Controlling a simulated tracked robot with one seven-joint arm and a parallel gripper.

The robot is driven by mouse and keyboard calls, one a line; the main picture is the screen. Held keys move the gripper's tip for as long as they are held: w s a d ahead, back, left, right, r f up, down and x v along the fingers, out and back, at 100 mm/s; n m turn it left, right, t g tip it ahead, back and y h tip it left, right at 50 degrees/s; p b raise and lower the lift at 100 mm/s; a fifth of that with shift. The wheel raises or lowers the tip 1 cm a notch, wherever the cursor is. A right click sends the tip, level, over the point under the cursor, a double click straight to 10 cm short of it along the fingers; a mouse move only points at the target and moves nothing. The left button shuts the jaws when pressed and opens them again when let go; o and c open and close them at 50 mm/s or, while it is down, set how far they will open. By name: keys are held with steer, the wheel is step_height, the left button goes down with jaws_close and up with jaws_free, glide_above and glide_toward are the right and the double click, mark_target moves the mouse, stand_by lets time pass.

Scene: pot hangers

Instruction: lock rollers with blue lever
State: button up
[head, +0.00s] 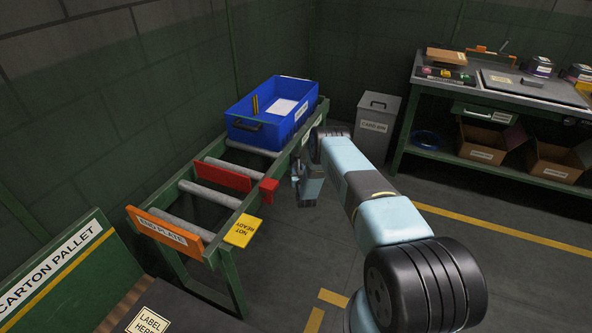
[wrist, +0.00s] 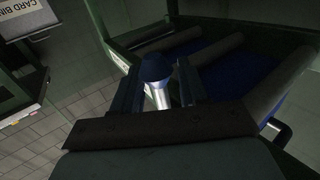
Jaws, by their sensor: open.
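The blue lever (wrist: 156,70) shows in the wrist view as a dark blue round knob on a pale metal shaft. My gripper (head: 302,190) is open in the wrist view, with one finger on each side of the lever. A gap shows between the knob and the fingers, and I cannot tell whether either touches the shaft. In the head view my gripper is beside the roller conveyor's right side, and the lever cannot be made out there. The grey rollers (head: 209,195) lie across the green conveyor frame (head: 226,240).
A blue tote (head: 250,131) sits at the conveyor's far end. A red plate (head: 222,174), an orange end plate (head: 165,229) and a yellow "NOT READY" flag (head: 242,230) are nearer. A card bin (head: 377,125) and workbench (head: 455,95) stand behind. Floor to the right is clear.

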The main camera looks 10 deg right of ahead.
steer(key=shift+w, duration=0.45)
jaws_close()
stand_by(0.3)
